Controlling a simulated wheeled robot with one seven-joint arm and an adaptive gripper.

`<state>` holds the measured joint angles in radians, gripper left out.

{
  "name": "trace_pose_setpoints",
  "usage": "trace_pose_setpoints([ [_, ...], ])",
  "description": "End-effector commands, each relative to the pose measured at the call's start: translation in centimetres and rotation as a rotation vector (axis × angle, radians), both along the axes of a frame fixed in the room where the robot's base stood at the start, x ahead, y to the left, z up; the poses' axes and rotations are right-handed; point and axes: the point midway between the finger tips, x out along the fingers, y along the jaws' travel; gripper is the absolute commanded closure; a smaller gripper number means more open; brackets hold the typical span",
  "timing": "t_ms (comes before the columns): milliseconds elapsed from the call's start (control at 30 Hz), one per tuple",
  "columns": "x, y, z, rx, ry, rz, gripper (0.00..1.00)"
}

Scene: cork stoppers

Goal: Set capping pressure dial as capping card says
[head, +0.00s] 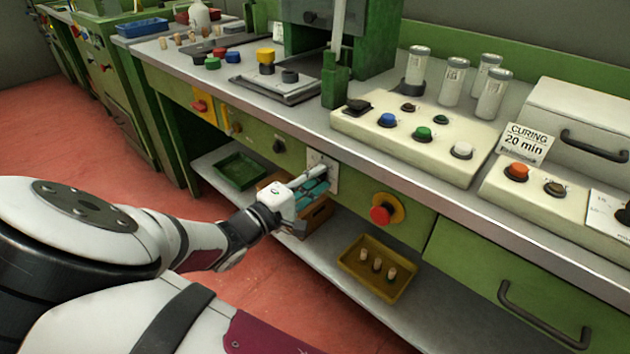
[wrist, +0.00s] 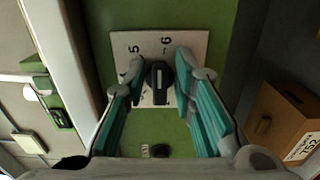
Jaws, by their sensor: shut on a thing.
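The black dial knob (wrist: 159,84) sits on a white plate (wrist: 194,44) with printed numbers on the green front panel. A 5 and a 6 can be read on the plate. A pale line runs along the knob; which number it marks I cannot tell. My gripper (wrist: 160,80) is shut on the knob, with one teal finger on each side of it. In the head view, my gripper (head: 322,176) reaches the plate (head: 330,164) under the bench edge, and the knob is hidden. I see no card marked capping; the readable card (head: 525,143) says CURING 20 min.
A red button on a yellow base (head: 382,214) is right of the plate. Below, the shelf holds a green tray (head: 240,171), a wooden box (head: 316,219) and a yellow tray (head: 376,290) with corks. Button panels (head: 400,139) stand on the bench.

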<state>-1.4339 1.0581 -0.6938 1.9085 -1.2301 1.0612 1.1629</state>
Motion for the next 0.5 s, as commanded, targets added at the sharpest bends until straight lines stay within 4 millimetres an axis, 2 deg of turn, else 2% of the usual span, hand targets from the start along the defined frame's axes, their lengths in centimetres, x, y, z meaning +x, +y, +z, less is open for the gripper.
trace_pose_setpoints([
  [500,-0.10,0.05,-0.32,0.134,-0.101,0.000,1.00],
])
